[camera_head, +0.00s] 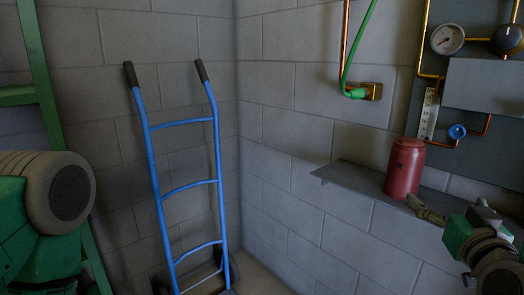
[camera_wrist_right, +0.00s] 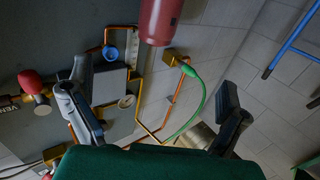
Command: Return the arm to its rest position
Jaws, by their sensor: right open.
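My right gripper (camera_head: 427,209) is at the right of the head view, just in front of and below the red canister. It also shows in the right wrist view (camera_wrist_right: 153,80), with its two dark fingers spread wide and nothing between them. The red canister (camera_head: 405,168) stands upright on the grey wall shelf (camera_head: 350,181), apart from my fingers as far as I can tell. It also shows at the top of the right wrist view (camera_wrist_right: 161,20), partly cut off. My left gripper is not in view; only a green and grey part of my arm shows at the left.
A blue hand truck (camera_head: 187,188) leans in the corner. A panel with a gauge (camera_head: 447,39), copper pipes and a blue valve (camera_head: 457,131) is at the right. A green hose (camera_head: 357,50) hangs from a brass fitting (camera_head: 372,91). A green frame (camera_head: 39,75) stands at left.

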